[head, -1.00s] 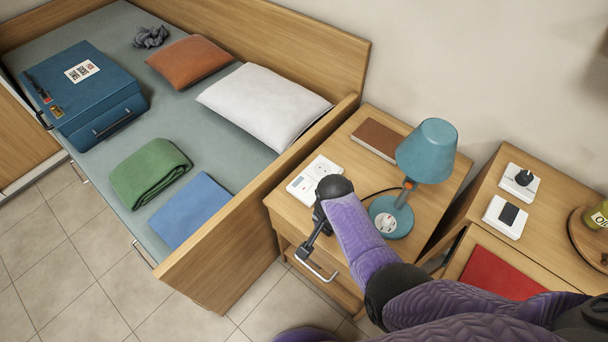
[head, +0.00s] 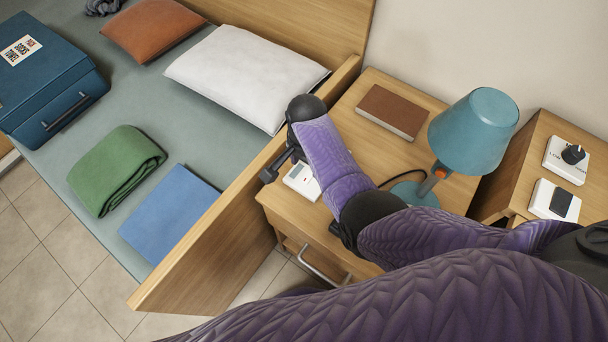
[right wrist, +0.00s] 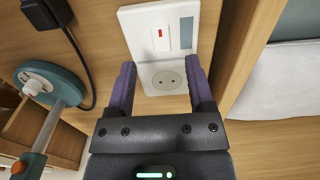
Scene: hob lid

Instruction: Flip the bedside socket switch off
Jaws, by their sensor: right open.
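The bedside socket panel (head: 303,184) is white and lies on the bedside table top, partly hidden by my right arm in the head view. In the right wrist view the panel (right wrist: 147,20) shows a white rocker switch (right wrist: 160,40) with a red mark, a grey-blue strip beside it and a round socket (right wrist: 167,80). My right gripper (head: 281,165) is open above the panel. In the right wrist view the fingers of this gripper (right wrist: 163,78) stand either side of the round socket, with nothing between them. The left gripper is out of view.
The wooden bed end (head: 205,255) rises close beside the gripper. A knob plate (head: 566,160) and a dark switch plate (head: 553,201) are on the cabinet at right.

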